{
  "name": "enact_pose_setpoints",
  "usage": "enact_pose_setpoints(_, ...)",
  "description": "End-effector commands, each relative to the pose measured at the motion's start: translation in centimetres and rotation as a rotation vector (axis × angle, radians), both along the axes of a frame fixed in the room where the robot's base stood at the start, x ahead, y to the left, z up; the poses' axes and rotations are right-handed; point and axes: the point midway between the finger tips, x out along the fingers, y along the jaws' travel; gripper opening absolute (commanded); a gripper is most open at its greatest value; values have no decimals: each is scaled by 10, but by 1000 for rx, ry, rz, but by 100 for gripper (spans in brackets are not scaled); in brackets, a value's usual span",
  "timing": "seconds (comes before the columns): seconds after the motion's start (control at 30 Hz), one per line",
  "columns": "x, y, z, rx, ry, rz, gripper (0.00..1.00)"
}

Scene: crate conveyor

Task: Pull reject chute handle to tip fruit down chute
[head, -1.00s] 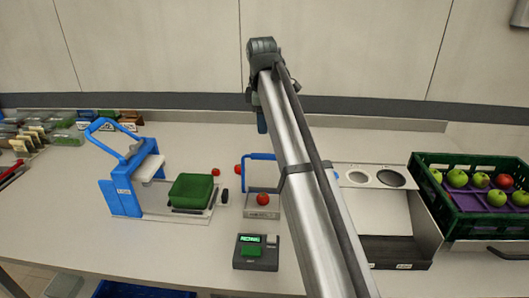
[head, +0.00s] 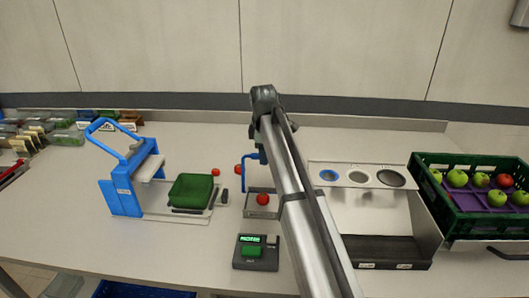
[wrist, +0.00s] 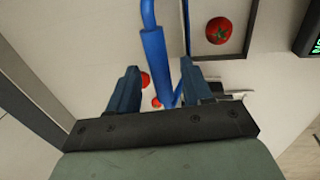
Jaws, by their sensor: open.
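The blue chute handle (head: 250,157) rises at the back of a small grey tray (head: 261,213), partly hidden behind my arm in the head view. A red tomato (head: 263,199) lies in this tray. In the wrist view, the blue handle (wrist: 152,55) runs between the two fingers of my gripper (wrist: 158,75), which is open around it. I cannot tell whether either finger touches it. The tomato (wrist: 219,31) shows at the upper right of the wrist view. In the head view my gripper (head: 253,132) is mostly hidden by my own arm.
A blue press (head: 124,190) with a green box (head: 190,188) stands left of the tray. A small device with a green display (head: 256,252) sits in front. Loose red tomatoes (head: 216,172) lie behind. A sizing plate with holes (head: 359,177) and a green fruit crate (head: 440,220) are at right.

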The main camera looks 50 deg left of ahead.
Motion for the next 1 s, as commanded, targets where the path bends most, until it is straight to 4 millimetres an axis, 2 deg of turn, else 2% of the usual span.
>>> enact_pose_setpoints(0.27, 0, 0, -1, 0, 0, 0, 50)
enact_pose_setpoints(0.8, 0, 0, -1, 0, 0, 0, 0)
enact_pose_setpoints(1.0, 0, 0, -1, 0, 0, 0, 0)
